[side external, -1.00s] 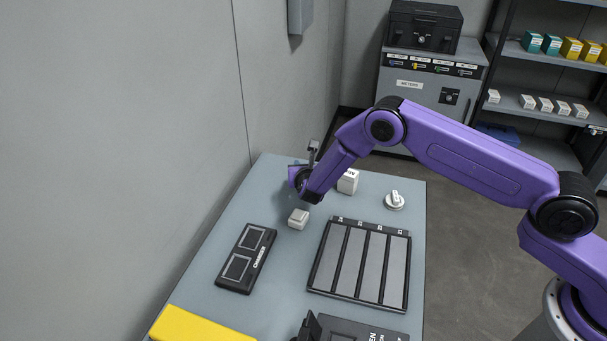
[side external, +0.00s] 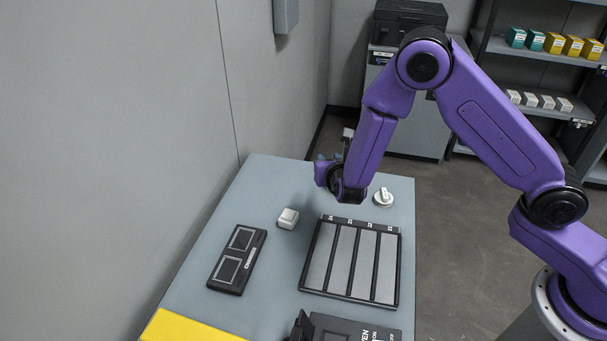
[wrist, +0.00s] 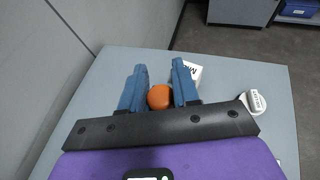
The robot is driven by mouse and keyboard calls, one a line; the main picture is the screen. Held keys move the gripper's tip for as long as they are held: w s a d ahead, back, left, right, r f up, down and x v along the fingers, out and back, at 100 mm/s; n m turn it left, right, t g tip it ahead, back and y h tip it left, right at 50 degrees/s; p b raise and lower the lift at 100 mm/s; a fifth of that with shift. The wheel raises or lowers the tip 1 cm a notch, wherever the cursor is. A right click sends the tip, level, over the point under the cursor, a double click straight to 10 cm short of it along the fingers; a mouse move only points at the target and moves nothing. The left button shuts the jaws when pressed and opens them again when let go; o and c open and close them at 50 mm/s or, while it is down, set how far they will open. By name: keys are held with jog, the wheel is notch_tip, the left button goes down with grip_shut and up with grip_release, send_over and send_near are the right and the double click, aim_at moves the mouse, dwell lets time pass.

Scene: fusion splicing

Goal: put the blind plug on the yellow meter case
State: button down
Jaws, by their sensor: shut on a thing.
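My gripper (wrist: 159,88) shows in the wrist view with its two blue fingers shut on an orange rounded piece (wrist: 158,97), which I take to be the blind plug. In the side view my wrist hangs over the far part of the table and hides most of the gripper and the plug. A yellow block (side external: 190,328), which looks like the yellow meter case, is cut off by the bottom edge of the side view, at the near left of the table. My gripper is far from it.
A white labelled box (wrist: 194,72) stands just beyond the fingers. A white round piece with a knob (side external: 384,197) sits to the right. A small pale block (side external: 288,218), a black charger (side external: 238,260) and a slotted tray (side external: 350,262) lie nearer. Left of the charger the table is clear.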

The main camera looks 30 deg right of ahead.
jog(key=shift+s+r, duration=0.1)
jog(key=shift+s, duration=0.1)
jog(key=s+a+r+n+y, duration=0.3)
jog(key=s+a+n+y, duration=0.15)
jog(key=a, duration=0.45)
jog(key=s+a+r+n+y, duration=0.2)
jog(key=s+a+n+y, duration=0.15)
jog(key=s+a, duration=0.4)
jog(key=s+a+r+n+g+y, duration=0.1)
jog(key=s+a+r+n+y, duration=0.15)
jog(key=s+a+y, duration=0.35)
jog(key=s+a+r+n+g+y, duration=0.1)
jog(key=s+a+r+n+g, duration=0.15)
jog(key=s+a, duration=0.45)
send_over(207, 326)
jog(key=shift+n+t, duration=0.35)
jog(key=shift+n, duration=0.05)
jog(key=f, duration=0.9)
jog(key=shift+s+d+f, duration=0.2)
jog(key=shift+f, duration=0.15)
jog(key=shift+w+a+f, duration=0.15)
jog(key=shift+a+f, duration=0.05)
jog(key=shift+f, duration=1.55)
jog(key=shift+f, duration=0.15)
